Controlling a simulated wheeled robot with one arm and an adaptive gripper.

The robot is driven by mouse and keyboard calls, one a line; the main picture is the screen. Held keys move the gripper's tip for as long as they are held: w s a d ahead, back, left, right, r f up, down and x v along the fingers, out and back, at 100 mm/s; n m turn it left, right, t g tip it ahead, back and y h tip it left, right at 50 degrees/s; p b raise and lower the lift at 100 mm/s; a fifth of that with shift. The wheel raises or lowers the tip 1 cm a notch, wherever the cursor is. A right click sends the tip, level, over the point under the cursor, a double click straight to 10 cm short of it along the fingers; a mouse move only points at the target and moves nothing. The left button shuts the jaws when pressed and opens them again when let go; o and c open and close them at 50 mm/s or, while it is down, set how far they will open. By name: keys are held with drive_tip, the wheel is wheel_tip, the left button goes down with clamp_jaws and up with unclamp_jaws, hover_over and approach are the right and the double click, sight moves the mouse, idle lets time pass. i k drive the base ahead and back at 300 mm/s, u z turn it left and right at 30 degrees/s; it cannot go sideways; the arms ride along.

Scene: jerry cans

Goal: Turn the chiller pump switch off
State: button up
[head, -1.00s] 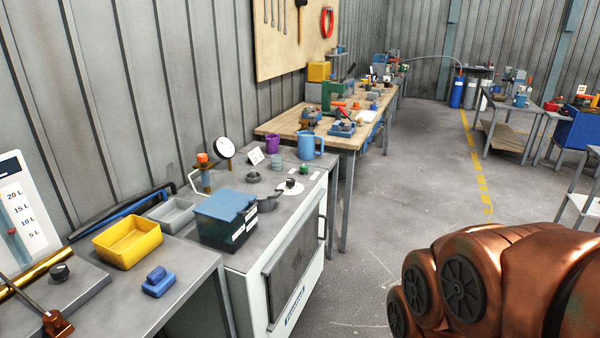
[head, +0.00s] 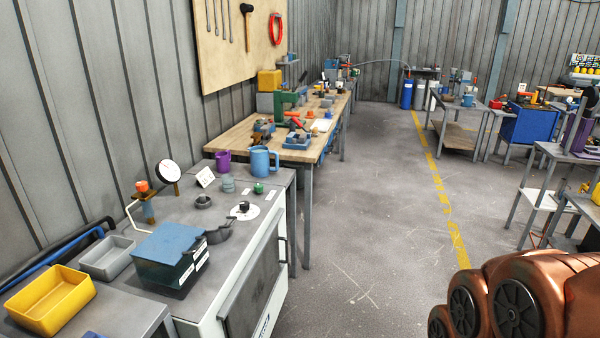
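No switch that I can identify for certain as the chiller pump switch shows in the head view. A white cabinet (head: 203,329) with a grey top stands at the lower left. On its top, a black knob (head: 244,207) sits on a round white dial plate. A small green knob (head: 258,188) sits behind it, beside small white labels. I cannot read these labels or tell any on or off setting. Only copper-coloured links of my own arm show at the lower right. My gripper is outside the frame.
A blue-lidded box (head: 170,254), a gauge (head: 168,172), a purple mug (head: 223,161) and a blue mug (head: 263,161) crowd the cabinet top. A yellow tray (head: 50,301) lies at left. A wooden workbench (head: 240,137) stands beyond. Open floor (head: 370,220) lies to the right.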

sight(258, 188)
drive_tip(key=i, duration=1.25)
drive_tip(key=u, duration=1.2)
drive_tip(key=i, duration=0.8)
drive_tip(key=u, duration=0.8)
